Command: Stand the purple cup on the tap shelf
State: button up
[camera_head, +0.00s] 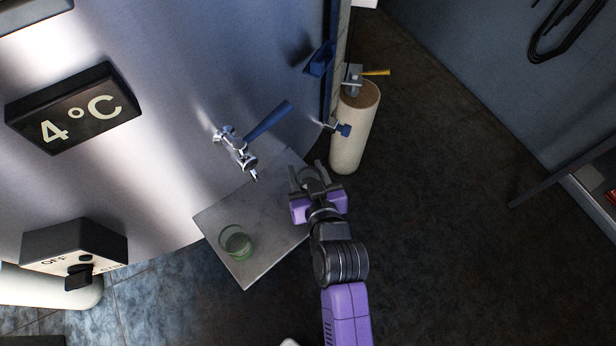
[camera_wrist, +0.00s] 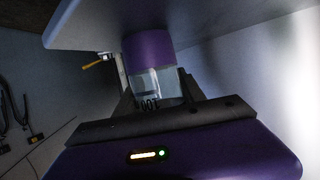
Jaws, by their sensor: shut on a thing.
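The purple cup (camera_wrist: 149,50), clear with markings at one end and purple at the other, sits between my gripper's fingers in the wrist view. My gripper (camera_head: 309,181) is shut on it at the right edge of the tap shelf (camera_head: 268,205). In the head view only the cup's clear rim (camera_head: 308,174) shows faintly; the fingers hide the rest. In the wrist view the purple end overlaps the pale shelf (camera_wrist: 85,25). I cannot tell whether the cup touches it.
A clear cup with a green base (camera_head: 236,241) stands on the shelf's left front part. The blue-handled tap (camera_head: 245,145) juts from the tank wall above the shelf's back. A pale cylinder (camera_head: 354,130) stands right of the shelf. The shelf's middle is clear.

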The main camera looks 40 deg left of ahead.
notch_tip(320, 180, up, 8)
jog(key=shift+r, duration=0.2)
jog(key=shift+w+d+r, duration=0.1)
jog(key=shift+r, duration=0.3)
jog(key=s+d+f+n+b, duration=0.1)
jog(key=s+d+f, duration=0.3)
jog(key=d, duration=0.2)
jog(key=s+d+f+b, duration=0.1)
jog(key=s+d+f, duration=0.3)
jog(key=d+f, duration=0.15)
jog(key=s+r+n+g+y, duration=0.2)
jog(key=s+r+n+g, duration=0.15)
jog(key=s, duration=0.35)
jog(key=shift+m+g, duration=0.25)
jog(key=w+a+p, duration=0.1)
jog(key=a, duration=0.4)
jog(key=w+a+p, duration=0.1)
jog(key=w+a, duration=0.1)
jog(key=a, duration=0.4)
jog(key=w+a+p, duration=0.1)
jog(key=a, duration=0.5)
jog(key=shift+w+r+p, duration=0.2)
jog(key=shift+r+p, duration=0.05)
jog(key=shift+p, duration=0.05)
jog(key=shift+w+a+f, duration=0.1)
jog(key=shift+a+f, duration=0.05)
jog(key=shift+f, duration=0.75)
jog(key=shift+a+f, duration=0.1)
jog(key=shift+f, duration=0.8)
jog(key=shift+f, duration=0.1)
